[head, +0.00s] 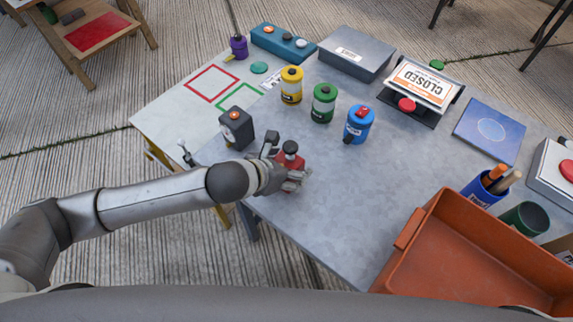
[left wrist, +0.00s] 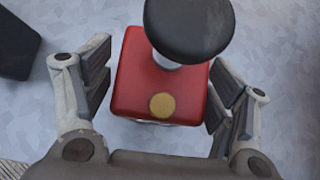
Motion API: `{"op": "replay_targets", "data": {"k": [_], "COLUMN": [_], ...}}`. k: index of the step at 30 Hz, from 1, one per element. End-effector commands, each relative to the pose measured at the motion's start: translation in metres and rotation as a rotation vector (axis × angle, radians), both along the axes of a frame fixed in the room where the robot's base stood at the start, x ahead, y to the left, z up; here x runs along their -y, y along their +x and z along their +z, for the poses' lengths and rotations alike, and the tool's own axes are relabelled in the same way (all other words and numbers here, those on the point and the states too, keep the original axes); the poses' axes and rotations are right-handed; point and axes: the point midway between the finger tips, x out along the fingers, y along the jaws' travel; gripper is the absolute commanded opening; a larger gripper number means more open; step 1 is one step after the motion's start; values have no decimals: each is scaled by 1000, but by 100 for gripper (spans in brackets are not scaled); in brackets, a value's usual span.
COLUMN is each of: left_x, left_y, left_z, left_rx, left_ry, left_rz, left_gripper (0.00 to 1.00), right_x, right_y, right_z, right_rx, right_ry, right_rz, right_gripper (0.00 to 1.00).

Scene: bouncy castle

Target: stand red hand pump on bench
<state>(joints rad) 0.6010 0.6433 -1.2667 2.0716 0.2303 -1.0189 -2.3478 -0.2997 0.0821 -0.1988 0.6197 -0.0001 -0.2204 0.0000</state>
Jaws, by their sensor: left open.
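The red hand pump (head: 291,163) has a red body and a round black knob. It appears upright on the near left part of the grey bench (head: 335,215). In the left wrist view the red pump (left wrist: 160,92) shows its black knob on a pale rod and a yellow dot on the body. My left gripper (head: 283,164) is at the pump. In the left wrist view its open fingers (left wrist: 160,88) lie on either side of the red body, with no clear grip on it. The pump's base is partly hidden. My right gripper is not in view.
A dark box-shaped device (head: 237,128) stands just left of the gripper. Yellow (head: 291,86), green (head: 323,103) and blue (head: 359,124) canisters stand behind the pump. An orange crate (head: 408,243) fills the near right. The middle of the bench is clear.

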Motion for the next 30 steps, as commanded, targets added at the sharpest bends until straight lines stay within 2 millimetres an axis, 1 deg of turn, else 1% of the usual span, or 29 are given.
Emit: {"op": "replay_targets", "data": {"k": [5,8,11,24,30], "left_x": [0,-1,-6,-39,-48], "left_y": [0,-1,-7,-53,-65], "left_z": [1,5,12,69,84], "left_rx": [0,0,1,2,0], "left_ry": [0,0,1,1,1], "left_rz": [0,0,0,-1,1], "left_gripper": [78,78,78,78,78], "right_x": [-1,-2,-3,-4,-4], "right_y": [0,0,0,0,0], "right_z": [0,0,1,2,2], "right_rx": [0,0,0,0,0], "right_ry": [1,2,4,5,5], "right_rz": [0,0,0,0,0], "right_gripper": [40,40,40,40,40]}}
